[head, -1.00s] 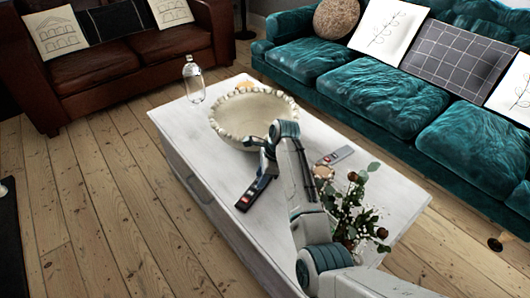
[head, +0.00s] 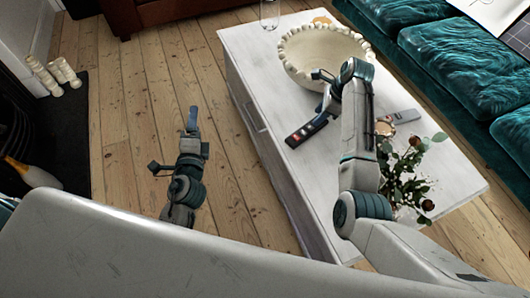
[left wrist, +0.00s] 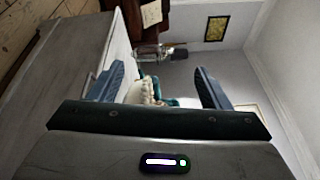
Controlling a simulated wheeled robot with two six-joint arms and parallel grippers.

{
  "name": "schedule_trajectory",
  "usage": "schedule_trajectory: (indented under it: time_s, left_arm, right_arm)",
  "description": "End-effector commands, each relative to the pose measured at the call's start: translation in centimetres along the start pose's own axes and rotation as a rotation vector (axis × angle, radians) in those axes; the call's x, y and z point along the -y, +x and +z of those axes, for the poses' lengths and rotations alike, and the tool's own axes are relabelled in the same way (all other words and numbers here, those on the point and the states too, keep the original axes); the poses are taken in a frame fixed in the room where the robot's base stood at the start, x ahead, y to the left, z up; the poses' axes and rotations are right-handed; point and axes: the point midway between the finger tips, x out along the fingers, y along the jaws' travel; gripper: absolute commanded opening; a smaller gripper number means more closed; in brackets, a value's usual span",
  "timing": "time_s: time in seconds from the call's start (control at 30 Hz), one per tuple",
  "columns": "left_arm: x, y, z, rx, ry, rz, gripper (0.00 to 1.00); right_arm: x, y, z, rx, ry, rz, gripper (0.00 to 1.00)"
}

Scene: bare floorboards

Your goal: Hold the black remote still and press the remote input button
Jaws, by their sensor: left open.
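The black remote (head: 303,134) lies on the white table, its near end clear of the gripper. My right gripper (head: 322,96) is at the remote's far end, with a blue finger at or just above it. Whether it grips the remote cannot be told. My left gripper (head: 175,145) is open and empty over the floor, left of the table and apart from the remote. Its two blue fingers stand wide apart in the left wrist view (left wrist: 160,82). A second, grey remote (head: 403,116) lies further right on the table, behind my right arm.
The white table (head: 255,70) holds a large cream bowl (head: 322,48), a glass bottle (head: 269,14) and a leafy plant (head: 410,175). A teal sofa (head: 450,75) stands beyond. Floorboards (head: 120,110) left of the table are clear.

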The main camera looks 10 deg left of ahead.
Motion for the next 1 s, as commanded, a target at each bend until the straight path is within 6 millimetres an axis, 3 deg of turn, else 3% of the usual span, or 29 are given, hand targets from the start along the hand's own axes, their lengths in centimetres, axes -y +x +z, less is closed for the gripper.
schedule_trajectory:
  time_s: [0.13,0.27,0.5,0.7,1.0]
  left_arm:
    - [0.5,1.4,-4.9,-0.165,0.339,-0.144,0.71]
    - [-0.5,1.8,-9.8,-0.334,0.644,-0.254,0.71]
    - [-5.7,0.8,-17.6,-0.68,1.143,-0.41,0.71]
    - [-9.8,-0.6,-20.5,-0.892,1.379,-0.476,0.71]
    - [-11.6,-0.1,-22.5,-0.966,1.449,-0.497,0.71]
  right_arm:
    - [0.0,0.0,0.0,0.0,0.0,0.0,0.36]
    - [0.0,0.0,0.0,0.0,0.0,0.0,0.36]
    - [0.0,0.0,0.0,0.0,0.0,0.0,0.36]
    - [0.0,0.0,0.0,0.0,0.0,0.0,0.36]
    - [0.0,0.0,0.0,0.0,0.0,0.0,0.36]
